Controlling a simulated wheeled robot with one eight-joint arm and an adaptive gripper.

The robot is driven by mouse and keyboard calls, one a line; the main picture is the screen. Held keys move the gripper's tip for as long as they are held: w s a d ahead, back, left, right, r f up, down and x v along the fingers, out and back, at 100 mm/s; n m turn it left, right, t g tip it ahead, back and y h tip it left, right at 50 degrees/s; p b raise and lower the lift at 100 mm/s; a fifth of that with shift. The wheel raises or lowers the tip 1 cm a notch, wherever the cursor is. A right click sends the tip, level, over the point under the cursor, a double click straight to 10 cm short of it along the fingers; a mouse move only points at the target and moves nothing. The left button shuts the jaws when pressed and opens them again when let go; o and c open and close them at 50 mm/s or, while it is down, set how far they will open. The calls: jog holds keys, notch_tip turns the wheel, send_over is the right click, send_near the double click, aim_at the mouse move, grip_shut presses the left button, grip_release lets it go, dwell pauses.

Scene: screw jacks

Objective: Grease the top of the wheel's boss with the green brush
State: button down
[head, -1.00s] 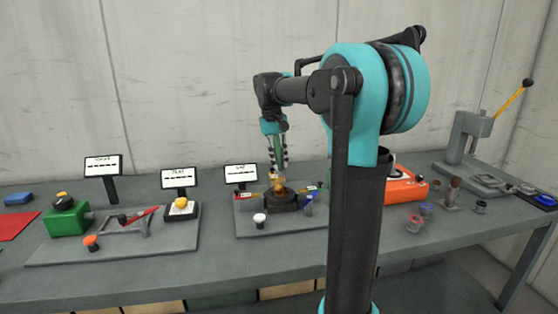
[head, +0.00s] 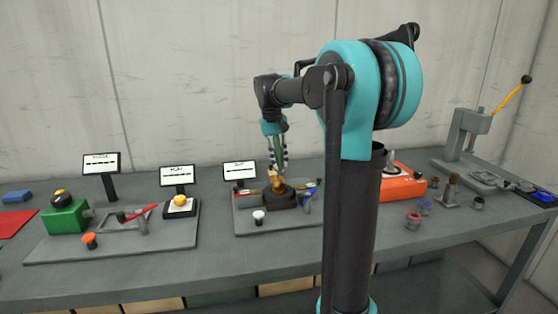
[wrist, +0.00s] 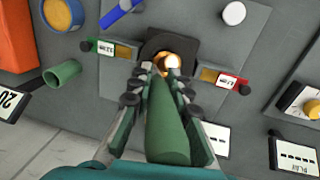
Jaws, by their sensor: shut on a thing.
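My gripper (wrist: 157,85) is shut on the green brush (wrist: 167,130), whose thick handle lies between the fingers in the wrist view. The brush's far end points at a shiny brass part (wrist: 170,62) on a dark block (wrist: 152,45), which seems to be the wheel's boss. The fingertips hide the bristles and part of the brass, so I cannot tell whether they touch. In the head view my gripper (head: 278,160) is tilted just above the brass part (head: 276,184) on the dark block (head: 280,203).
Labelled tags with a green end (wrist: 112,48) and a red end (wrist: 224,78) flank the block. A green tube (wrist: 62,75) stands to the left. A blue piece (wrist: 118,12) and a white button (wrist: 234,13) sit nearby. Small display screens (head: 240,171) stand behind.

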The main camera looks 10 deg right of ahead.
dwell(0.3)
jog(key=shift+s+a+f, duration=0.4)
jog(key=shift+a+f, duration=0.05)
jog(key=shift+a, duration=0.25)
jog(key=shift+s+a+f, duration=0.4)
jog(key=shift+a+f, duration=0.1)
jog(key=shift+a, duration=0.2)
jog(key=shift+s+a+f, duration=0.4)
jog(key=shift+a+f, duration=0.05)
jog(key=shift+a, duration=0.25)
